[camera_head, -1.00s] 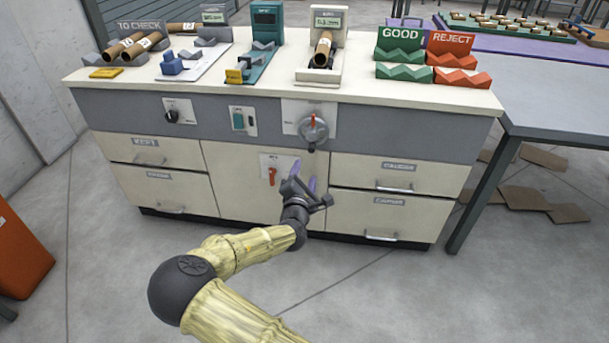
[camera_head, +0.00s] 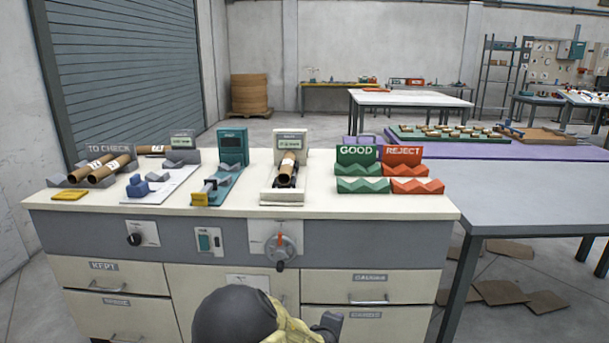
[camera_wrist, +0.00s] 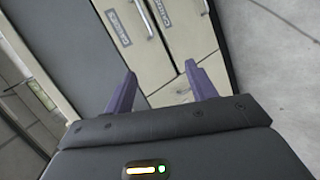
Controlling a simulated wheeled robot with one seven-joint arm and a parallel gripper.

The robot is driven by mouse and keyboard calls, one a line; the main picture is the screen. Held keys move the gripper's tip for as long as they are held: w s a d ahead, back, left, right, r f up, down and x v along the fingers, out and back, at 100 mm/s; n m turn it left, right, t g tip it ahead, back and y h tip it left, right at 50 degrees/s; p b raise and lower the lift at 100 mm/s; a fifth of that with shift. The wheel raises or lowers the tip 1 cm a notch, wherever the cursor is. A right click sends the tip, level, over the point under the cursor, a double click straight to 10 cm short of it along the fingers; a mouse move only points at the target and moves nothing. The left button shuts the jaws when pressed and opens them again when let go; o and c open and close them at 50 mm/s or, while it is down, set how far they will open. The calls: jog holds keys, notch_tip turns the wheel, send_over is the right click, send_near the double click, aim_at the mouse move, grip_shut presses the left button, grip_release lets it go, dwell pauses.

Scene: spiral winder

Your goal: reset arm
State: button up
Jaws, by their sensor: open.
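My gripper (camera_wrist: 160,80) shows in the wrist view with its two purple fingers apart and nothing between them. It faces the pale drawer fronts (camera_wrist: 160,35) of the cabinet, tilted in that view. In the head view my arm is low at the bottom edge, in front of the cabinet (camera_head: 230,295), and its fingers cannot be made out there.
The TO CHECK rack (camera_head: 75,178) holds tubes at the left. The green GOOD rack (camera_head: 360,185) and the red REJECT rack (camera_head: 415,186) at the right are empty. A grey table (camera_head: 540,200) stands at the right. Cardboard sheets (camera_head: 505,292) lie on the floor.

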jog(key=s+d+r+m+g+y, duration=0.15)
jog(key=s+r+m, duration=0.25)
jog(key=s, duration=0.4)
jog(key=s+d+r+m+g+y, duration=0.1)
jog(key=s+d+r+m+g, duration=0.2)
jog(key=s+m, duration=0.35)
jog(key=s+d+r+m+g+y, duration=0.2)
jog(key=s+d+r+m+g, duration=0.15)
jog(key=s, duration=0.65)
notch_tip(320, 180, up, 30)
jog(key=p, duration=2.9)
jog(key=shift+a+n+t+p, duration=0.3)
jog(key=shift+a+n+p, duration=0.05)
jog(key=shift+n+p, duration=0.05)
jog(key=shift+s, duration=0.2)
